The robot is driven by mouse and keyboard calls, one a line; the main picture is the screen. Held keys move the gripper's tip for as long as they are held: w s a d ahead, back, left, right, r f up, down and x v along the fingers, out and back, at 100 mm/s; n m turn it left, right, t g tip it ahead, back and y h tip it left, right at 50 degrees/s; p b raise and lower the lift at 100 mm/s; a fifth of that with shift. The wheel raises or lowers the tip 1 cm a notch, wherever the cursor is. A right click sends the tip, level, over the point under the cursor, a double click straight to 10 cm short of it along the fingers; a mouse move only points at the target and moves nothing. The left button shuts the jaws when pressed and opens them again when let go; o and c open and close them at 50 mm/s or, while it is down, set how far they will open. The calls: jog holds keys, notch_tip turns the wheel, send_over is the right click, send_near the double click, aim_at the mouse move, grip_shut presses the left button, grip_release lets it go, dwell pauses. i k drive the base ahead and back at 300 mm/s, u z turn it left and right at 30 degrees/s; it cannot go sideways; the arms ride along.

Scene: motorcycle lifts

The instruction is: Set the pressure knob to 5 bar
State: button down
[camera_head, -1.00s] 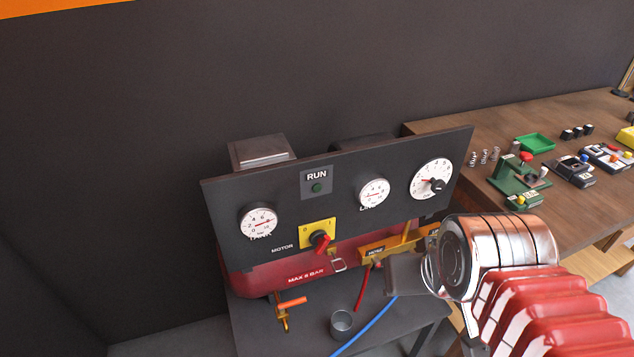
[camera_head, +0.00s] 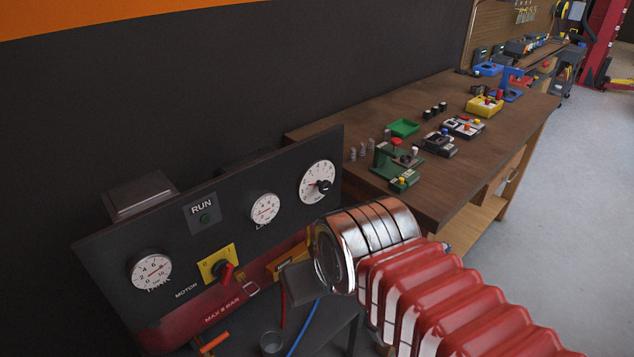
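The pressure knob (camera_head: 324,186) is a small black knob on a round white dial (camera_head: 312,176) at the upper right of the dark compressor panel (camera_head: 108,262). A red mark shows on the dial near the knob; the numbers are too small to read. My arm, with red bellows and a metal wrist, reaches in from the lower right. My gripper (camera_head: 297,283) is a grey shape at the wrist's left end, below the dial and apart from the knob. Its fingers are too unclear to tell open from shut.
The panel also bears a tank gauge (camera_head: 151,271), a line gauge (camera_head: 265,208), a RUN lamp (camera_head: 205,218) and a red motor switch (camera_head: 226,271) on a yellow plate. A wooden workbench (camera_head: 350,124) with several small devices stands to the right. Open floor lies beyond it.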

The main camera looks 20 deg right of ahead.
aim_at(325, 186)
jog(key=u, duration=2.05)
jog(key=k, duration=0.65)
jog(key=z, duration=0.4)
